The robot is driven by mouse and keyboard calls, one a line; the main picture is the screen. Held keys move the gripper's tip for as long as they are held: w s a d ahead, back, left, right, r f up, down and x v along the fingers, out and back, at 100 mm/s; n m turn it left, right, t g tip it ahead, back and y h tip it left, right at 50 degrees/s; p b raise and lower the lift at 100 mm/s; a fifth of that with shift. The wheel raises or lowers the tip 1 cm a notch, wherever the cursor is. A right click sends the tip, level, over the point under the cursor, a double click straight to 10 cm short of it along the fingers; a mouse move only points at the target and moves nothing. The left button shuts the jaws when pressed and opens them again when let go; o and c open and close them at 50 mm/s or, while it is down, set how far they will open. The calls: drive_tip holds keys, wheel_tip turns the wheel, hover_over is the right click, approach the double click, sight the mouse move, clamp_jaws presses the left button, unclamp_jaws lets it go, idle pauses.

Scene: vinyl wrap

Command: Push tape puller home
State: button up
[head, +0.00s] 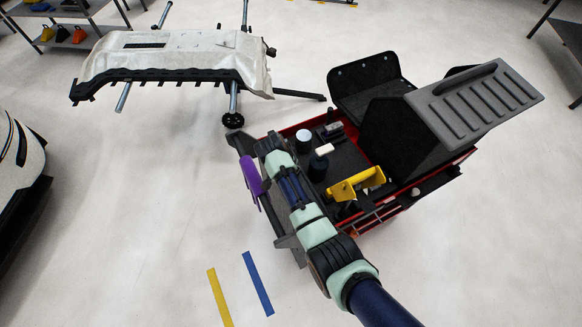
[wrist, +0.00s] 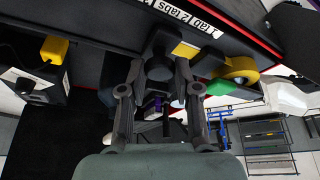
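My gripper (wrist: 160,72) shows in the wrist view, its two dark fingers reaching up to a dark block with a rounded front (wrist: 160,40) at the edge of a dark panel. This block may be the tape puller, but I cannot tell for sure. It sits just under a white label strip reading "1 tab 2 tabs" (wrist: 190,17). Dark parts overlap, so I cannot tell whether the fingers hold the block or only touch it. In the head view, my arm lies along the left side of the red cart, and the gripper's fingertips do not show clearly.
The red cart (head: 375,222) carries a yellow tool (head: 356,184), a white-topped jar (head: 303,136) and a grey lid (head: 470,100). A purple item (head: 252,177) is beside my arm. A yellow roll (wrist: 238,68) is right of my gripper. A bumper (head: 175,58) rests on a stand.

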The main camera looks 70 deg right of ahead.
drive_tip(key=o, duration=0.4)
drive_tip(key=shift+o, duration=0.2)
drive_tip(key=v, duration=1.2)
